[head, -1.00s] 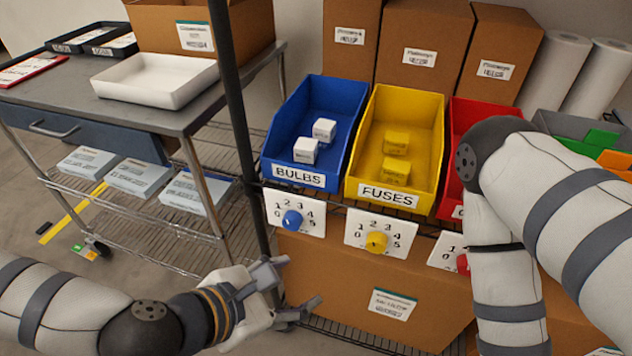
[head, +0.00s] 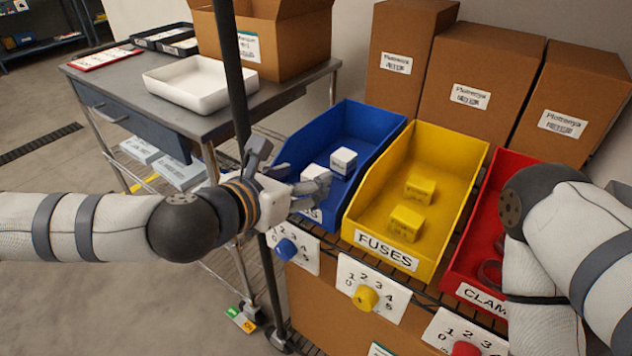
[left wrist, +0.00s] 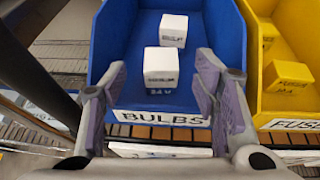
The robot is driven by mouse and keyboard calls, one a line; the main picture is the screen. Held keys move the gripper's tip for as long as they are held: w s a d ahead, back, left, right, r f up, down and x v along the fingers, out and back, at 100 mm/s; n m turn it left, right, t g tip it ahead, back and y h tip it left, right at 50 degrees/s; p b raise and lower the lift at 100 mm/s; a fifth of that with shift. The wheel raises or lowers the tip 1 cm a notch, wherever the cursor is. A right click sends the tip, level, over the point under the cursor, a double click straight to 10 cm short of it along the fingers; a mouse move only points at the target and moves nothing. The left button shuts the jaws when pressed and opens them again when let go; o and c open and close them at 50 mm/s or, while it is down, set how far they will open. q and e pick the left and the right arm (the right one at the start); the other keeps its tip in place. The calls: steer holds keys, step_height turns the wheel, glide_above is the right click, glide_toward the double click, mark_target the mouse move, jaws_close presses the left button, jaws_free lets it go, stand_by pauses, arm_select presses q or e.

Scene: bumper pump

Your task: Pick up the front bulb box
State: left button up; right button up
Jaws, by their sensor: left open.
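The front bulb box (head: 315,172) is a small white cube in the blue BULBS bin (head: 372,133), partly behind a finger of my left gripper in the head view. A second white box (head: 343,161) sits behind it. My left gripper (head: 289,171) is at the bin's front, open and empty. In the left wrist view, the front bulb box (left wrist: 161,68) appears between the spread fingers (left wrist: 162,80), ahead of them, with the rear box (left wrist: 173,30) beyond. Contact is not visible. My right gripper is out of view; only its arm shows.
The yellow FUSES bin (head: 455,140) with two yellow boxes stands right of the blue bin, then the red CLAMPS bin (head: 487,220). A dark post (head: 233,80) rises left of the bins. Dial cards (head: 372,290) hang below. A white tray (head: 190,82) is on the left cart.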

mark_target(315, 172)
arm_select(q)
steer(key=x, duration=0.6)
steer(key=shift+s+r, duration=0.1)
steer(key=c, duration=1.2)
steer(key=shift+r, duration=0.1)
